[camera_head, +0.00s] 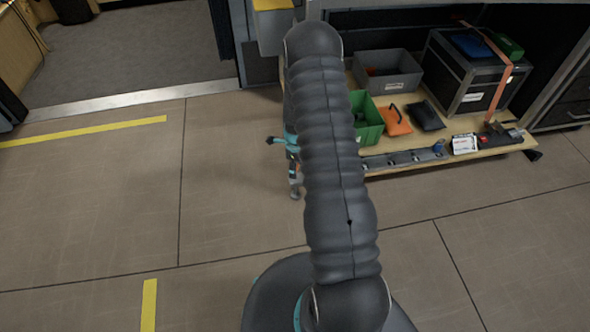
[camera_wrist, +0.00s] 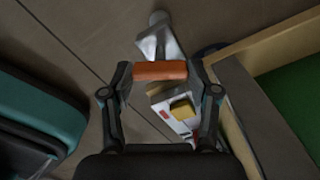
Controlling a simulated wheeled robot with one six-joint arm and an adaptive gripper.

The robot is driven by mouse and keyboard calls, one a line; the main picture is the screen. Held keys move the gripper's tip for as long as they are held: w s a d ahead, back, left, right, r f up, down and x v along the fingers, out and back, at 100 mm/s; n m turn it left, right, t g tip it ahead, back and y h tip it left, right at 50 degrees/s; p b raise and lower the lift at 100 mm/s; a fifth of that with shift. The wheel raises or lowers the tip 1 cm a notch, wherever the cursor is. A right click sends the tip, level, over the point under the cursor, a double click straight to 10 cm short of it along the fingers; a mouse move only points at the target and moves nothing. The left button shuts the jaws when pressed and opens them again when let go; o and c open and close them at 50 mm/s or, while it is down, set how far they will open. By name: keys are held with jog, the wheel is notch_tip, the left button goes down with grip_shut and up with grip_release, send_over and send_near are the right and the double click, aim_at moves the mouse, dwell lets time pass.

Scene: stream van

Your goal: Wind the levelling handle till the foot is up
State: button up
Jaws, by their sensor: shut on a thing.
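The levelling handle's orange-brown grip (camera_wrist: 159,69) lies crosswise between the two fingers of my gripper (camera_wrist: 160,76) in the wrist view. My gripper is shut on it, one finger at each end. Beyond it is a grey metal part (camera_wrist: 157,40), seemingly the leg with its foot. A pale body with red and yellow patches (camera_wrist: 180,110) sits just below the grip, partly hidden by my gripper. In the head view my arm hides the handle and most of the gripper. How far the foot is from the floor cannot be told.
A wooden shelf (camera_head: 480,146) to the right holds a green bin (camera_head: 367,128), a grey bin (camera_head: 388,77), orange and dark pouches and a strapped black case (camera_head: 462,80). Its edge is close beside my gripper. The tiled floor (camera_head: 110,200) on the left is clear.

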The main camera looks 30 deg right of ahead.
jog(key=n+b, duration=0.2)
jog(key=n, duration=0.3)
jog(key=n+b, duration=0.2)
jog(key=n, duration=0.4)
jog(key=shift+n, duration=0.4)
jog(key=n+b, duration=0.1)
jog(key=n, duration=0.4)
jog(key=shift+d, duration=0.1)
jog(key=n+b, duration=0.1)
jog(key=n, duration=0.5)
jog(key=shift+w+n, duration=0.1)
jog(key=shift+n, duration=0.3)
jog(key=n+b, duration=0.1)
jog(key=n, duration=1)
jog(key=shift+w+r+n, duration=0.1)
jog(key=shift+n, duration=0.3)
jog(key=n, duration=0.5)
jog(key=shift+b, duration=0.4)
jog(key=n, duration=0.5)
jog(key=shift+n, duration=0.4)
